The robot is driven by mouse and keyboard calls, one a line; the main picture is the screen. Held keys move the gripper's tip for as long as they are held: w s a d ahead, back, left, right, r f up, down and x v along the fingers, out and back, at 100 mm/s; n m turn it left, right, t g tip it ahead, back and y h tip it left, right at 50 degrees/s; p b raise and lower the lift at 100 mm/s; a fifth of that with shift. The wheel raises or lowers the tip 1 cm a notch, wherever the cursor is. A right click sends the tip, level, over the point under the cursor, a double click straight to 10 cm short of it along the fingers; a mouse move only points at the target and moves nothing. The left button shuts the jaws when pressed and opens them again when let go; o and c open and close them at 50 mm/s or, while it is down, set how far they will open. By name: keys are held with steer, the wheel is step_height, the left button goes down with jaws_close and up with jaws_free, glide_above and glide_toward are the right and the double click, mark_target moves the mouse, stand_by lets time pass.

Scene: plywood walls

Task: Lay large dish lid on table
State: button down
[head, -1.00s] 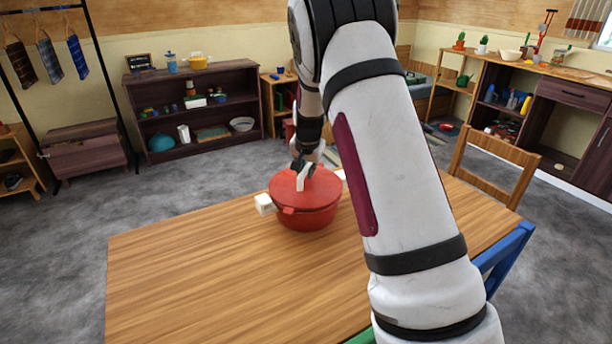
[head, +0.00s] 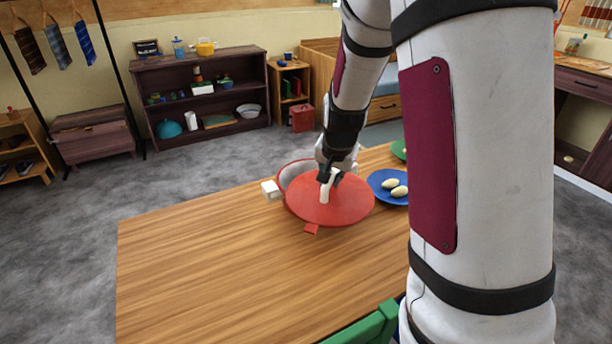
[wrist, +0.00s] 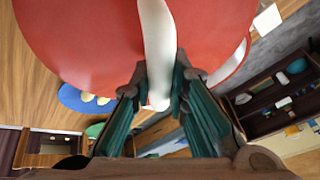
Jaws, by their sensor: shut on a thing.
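The large red dish lid (head: 345,207) is a round disc with a white upright handle (head: 325,190). My gripper (head: 330,176) is shut on that handle and holds the lid above the table (head: 190,265). In the wrist view the fingers (wrist: 160,85) pinch the white handle, with the red lid (wrist: 85,40) filling the top. The red dish (head: 283,178) stands on the table behind the lid, its pale inside partly showing and a white side handle (head: 270,190) at its left. The lid hides most of the dish.
A blue plate (head: 378,192) with two pale oval items (head: 391,184) lies right of the lid. A green plate (head: 398,150) is behind it. A green chair (head: 365,328) stands at the front edge. The left and front of the table are bare.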

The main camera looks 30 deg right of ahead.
mark_target(297, 194)
steer(key=shift+s+a, duration=0.15)
steer(key=shift+s, duration=0.05)
steer(key=shift+n+y, duration=0.4)
steer(key=shift+n, duration=0.4)
steer(key=a, duration=0.2)
steer(key=w+a, duration=0.1)
steer(key=a, duration=0.2)
steer(key=a+f, duration=0.1)
steer(key=a, duration=0.2)
steer(key=shift+w+a+f, duration=0.1)
steer(key=shift+w+a, duration=0.1)
steer(key=s+a+f+n+y+b, duration=0.1)
steer(key=a+f+n+b, duration=0.15)
steer(key=a, duration=0.75)
steer(key=a+f+n+y+b, duration=0.1)
steer(key=a+f, duration=0.3)
steer(key=a, duration=0.5)
steer(key=shift+w+a+f+b, duration=0.45)
steer(key=shift+w+f, duration=0.3)
steer(key=shift+w, duration=1.8)
steer(key=shift+w+a+f+b, duration=0.25)
steer(key=shift+w+a+f, duration=0.4)
steer(key=shift+w, duration=1.95)
steer(key=shift+w+a+f+b, duration=0.4)
steer(key=shift+w+f, duration=0.4)
steer(key=shift+w, duration=1.75)
